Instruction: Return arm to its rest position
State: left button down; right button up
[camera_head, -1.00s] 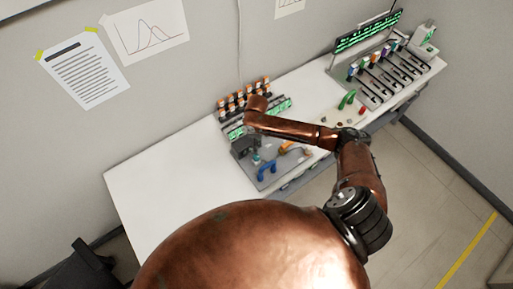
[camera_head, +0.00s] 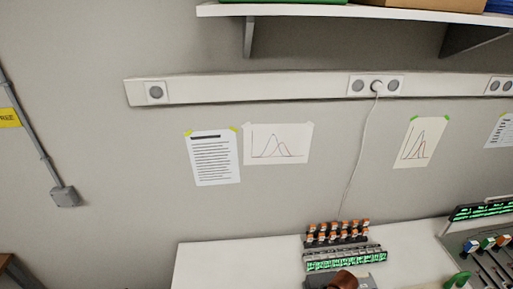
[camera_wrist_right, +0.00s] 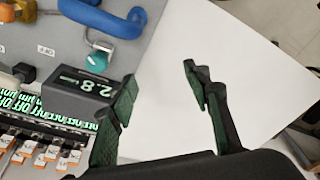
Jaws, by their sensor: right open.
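In the right wrist view my right gripper (camera_wrist_right: 165,95) is open with nothing between its dark fingers. It hovers over the white tabletop (camera_wrist_right: 225,60), beside the grey machine panel. The right fingers are hidden there. My left gripper is in neither view.
A grey panel with a small display (camera_wrist_right: 95,90), a teal knob (camera_wrist_right: 97,62) and a blue handle (camera_wrist_right: 105,17) lies close to the left finger. The table's left part (camera_head: 235,265) is clear.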

jog(key=s+a+m+t, duration=0.1)
jog(key=s+a+m, duration=0.1)
jog(key=s, duration=0.4)
jog(key=s+d+r+m+t+h, duration=0.1)
jog(key=s+d+r+m, duration=0.15)
jog(key=s+d, duration=0.45)
jog(key=s+d+r+m+h, duration=0.2)
jog(key=s+d+m, duration=0.2)
jog(key=s+d, duration=0.3)
notch_tip(320, 180, down, 37)
jog(key=s+a+y+b, duration=0.1)
jog(key=a+b, duration=0.1)
jog(key=b, duration=0.8)
jog(key=s+f+g+b, duration=0.1)
jog(key=s+f+b, duration=0.3)
jog(key=s+f, duration=0.6)
jog(key=s+f+g+b, duration=0.1)
jog(key=s+f+b, duration=0.3)
jog(key=s+f, duration=0.6)
notch_tip(320, 180, down, 9)
jog(key=shift+s+a+f+n+b, duration=0.15)
jog(key=shift+s+a+n+b, duration=0.1)
jog(key=shift+s+n+b, duration=0.15)
jog(key=shift+c, duration=0.5)
